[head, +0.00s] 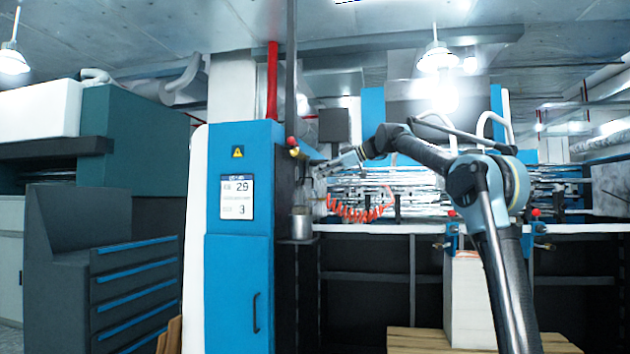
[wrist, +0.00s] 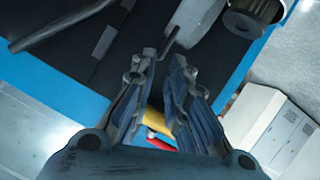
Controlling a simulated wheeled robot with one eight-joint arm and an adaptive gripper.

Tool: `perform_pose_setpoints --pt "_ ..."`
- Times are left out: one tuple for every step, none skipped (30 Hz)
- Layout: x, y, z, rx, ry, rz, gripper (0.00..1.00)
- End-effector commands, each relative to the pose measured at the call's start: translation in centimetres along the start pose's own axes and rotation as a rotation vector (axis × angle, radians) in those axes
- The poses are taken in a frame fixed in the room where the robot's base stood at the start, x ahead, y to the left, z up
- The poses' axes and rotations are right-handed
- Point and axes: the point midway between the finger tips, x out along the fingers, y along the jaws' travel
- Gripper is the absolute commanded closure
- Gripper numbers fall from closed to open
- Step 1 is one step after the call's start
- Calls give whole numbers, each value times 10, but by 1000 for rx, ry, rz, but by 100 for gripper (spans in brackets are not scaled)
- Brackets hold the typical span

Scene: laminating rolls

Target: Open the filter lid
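A grey metal filter canister (head: 301,224) stands on a small shelf at the right side of the blue cabinet. In the wrist view, a round grey canister (wrist: 256,12) is cut by the top edge, with a pale grey part (wrist: 197,22) to its left. A thin bent rod (wrist: 171,41) extends from that part towards my fingertips. I cannot tell for certain which part is the lid. My gripper (wrist: 164,60) is partly open, with a narrow gap and nothing seen held. In the head view, my gripper (head: 322,170) is small, above and right of the canister.
The blue cabinet (head: 240,275) has a display and a black handle. Red and yellow knobs (head: 292,145) sit above the canister. An orange coiled hose (head: 352,212) hangs to the right. A white box (wrist: 268,130) shows in the wrist view. A dark drawer unit (head: 105,270) stands left.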

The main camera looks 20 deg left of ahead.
Motion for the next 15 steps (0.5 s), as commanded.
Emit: perform_pose_setpoints --pt "-12 1 1 2 -1 3 85" --pt "-17 1 1 2 -1 3 85" --pt "-24 1 1 1 -1 2 85" --pt "-30 1 1 1 -1 2 85" --pt "-35 1 1 1 -1 2 85" --pt "-41 1 1 1 -1 2 85" --pt "-45 1 1 0 -1 2 85" --pt "-48 1 1 1 -1 2 85" --pt "-53 1 1 1 -1 1 85" --pt "-56 1 2 1 -1 1 85" --pt "-58 1 2 1 -1 1 85" --pt "-61 1 1 1 -1 1 85" --pt "-62 1 1 1 -1 1 85" --pt "-64 1 1 1 0 1 85" --pt "-65 1 1 1 0 1 85"
